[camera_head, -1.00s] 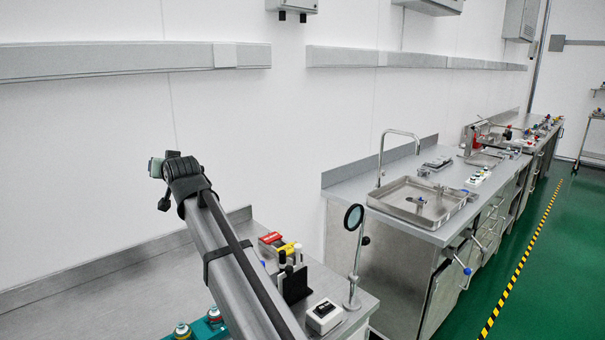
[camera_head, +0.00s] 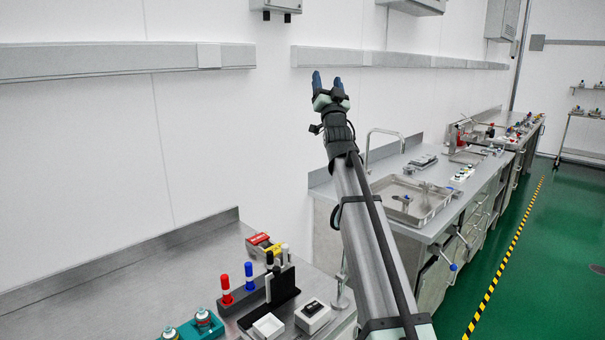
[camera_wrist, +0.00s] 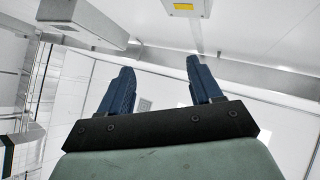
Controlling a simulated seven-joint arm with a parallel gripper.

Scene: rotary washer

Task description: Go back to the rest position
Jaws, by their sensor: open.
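My gripper (camera_head: 327,82) is raised in the air in the head view, in front of the white wall and above the benches. Its two blue fingers point up and are apart, with nothing between them. In the wrist view my gripper (camera_wrist: 158,85) also shows two separated blue fingers with an empty gap. It touches nothing that I can see. My arm reaches up from the lower right of the head view and covers part of the near bench and of the sink bench.
The near steel bench (camera_head: 120,285) holds red and blue markers (camera_head: 237,282), a white box (camera_head: 313,316) and teal holders (camera_head: 203,322). A bench with a sink tray (camera_head: 425,201) stands right. A wall rail (camera_head: 400,60) runs behind my gripper. Green floor lies right.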

